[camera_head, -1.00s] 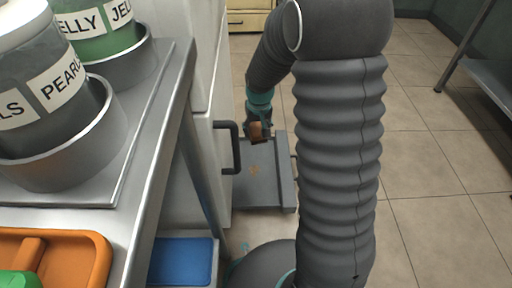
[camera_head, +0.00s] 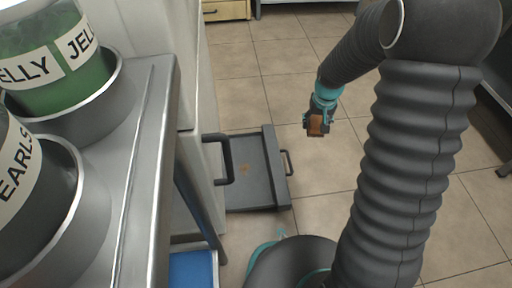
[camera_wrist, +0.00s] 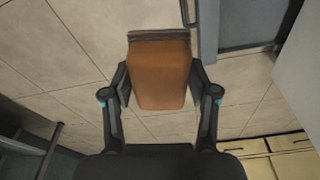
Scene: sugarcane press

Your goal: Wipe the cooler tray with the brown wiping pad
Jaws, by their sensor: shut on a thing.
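My gripper (camera_head: 318,122) is shut on the brown wiping pad (camera_head: 316,127). The pad also fills the middle of the wrist view (camera_wrist: 160,75), held between both fingers. Part of the tray shows at the top right of the wrist view (camera_wrist: 245,24).
A black handle (camera_head: 226,163) juts from the white cabinet beside the tray. A steel counter (camera_head: 140,150) with labelled jelly and pearl containers stands at left. A blue tray (camera_head: 193,268) sits low beside it. Tiled floor is open around the pad.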

